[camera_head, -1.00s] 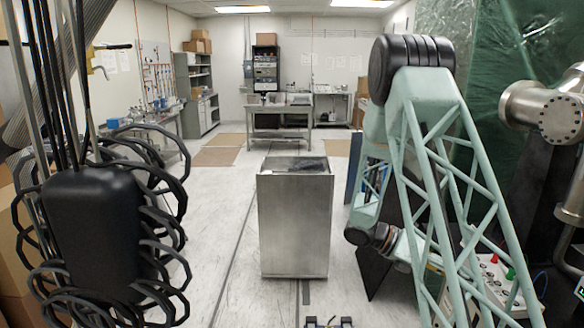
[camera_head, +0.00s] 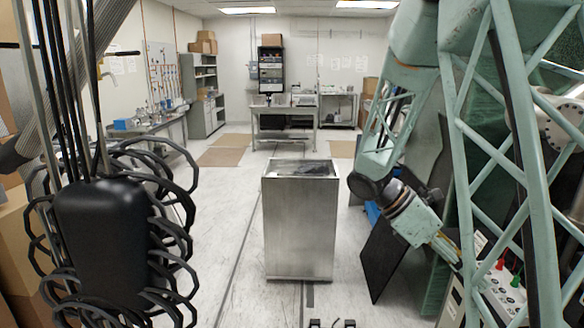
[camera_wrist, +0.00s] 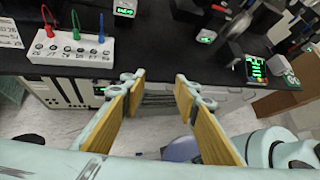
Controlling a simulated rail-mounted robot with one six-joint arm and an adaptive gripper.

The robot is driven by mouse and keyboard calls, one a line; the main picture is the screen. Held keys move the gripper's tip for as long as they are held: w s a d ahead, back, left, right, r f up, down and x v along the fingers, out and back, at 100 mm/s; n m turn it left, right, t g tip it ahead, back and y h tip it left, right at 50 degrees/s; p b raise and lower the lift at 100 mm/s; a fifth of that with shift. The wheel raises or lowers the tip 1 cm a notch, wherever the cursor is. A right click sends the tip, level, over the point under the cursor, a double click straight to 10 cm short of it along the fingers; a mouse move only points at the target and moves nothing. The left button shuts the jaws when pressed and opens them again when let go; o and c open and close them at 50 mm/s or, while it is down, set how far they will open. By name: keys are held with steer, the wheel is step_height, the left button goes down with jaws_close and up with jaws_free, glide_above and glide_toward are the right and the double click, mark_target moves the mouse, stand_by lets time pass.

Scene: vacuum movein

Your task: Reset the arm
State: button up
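My gripper (camera_wrist: 160,82) shows in the wrist view with its two yellow-brown padded fingers well apart and nothing between them. It points toward the front edge of a black benchtop (camera_wrist: 160,45), above the floor. In the head view my pale green lattice arm fills the right side, and its lower link slants down to the right toward the panel with coloured plugs. A white plug box (camera_wrist: 75,52) with red, green and blue plugs sits on the benchtop, left of the fingers. The same coloured plugs show in the head view (camera_head: 508,272).
A metal cabinet (camera_head: 300,225) stands mid-floor, left of my arm. A dark board (camera_head: 385,258) leans near the arm. Black looped tubing (camera_head: 165,215) hangs at the left. Small green-lit displays (camera_wrist: 255,68) stand on the bench.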

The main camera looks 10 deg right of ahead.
steer(key=s+a+r+m+t+y+p, duration=0.2)
steer(key=s+a+r, duration=0.4)
steer(key=a, duration=0.4)
steer(key=s+a+r+m+t+y+p, duration=0.2)
steer(key=s+a+r+m+t+y, duration=0.1)
steer(key=s+a+r+m, duration=0.4)
steer(key=s+a+r+m+t+y+p, duration=0.2)
steer(key=s+a+r+m+t, duration=0.3)
steer(key=a, duration=0.8)
steer(key=shift+s+a+r+y, duration=0.35)
steer(key=shift+s+r+y, duration=0.55)
steer(key=shift+r, duration=0.45)
steer(key=shift+s+f, duration=0.1)
step_height(320, 180, down, 5)
steer(key=b, duration=0.5)
steer(key=shift+c, duration=0.9)
steer(key=shift+s+d, duration=0.1)
steer(key=shift+s, duration=0.05)
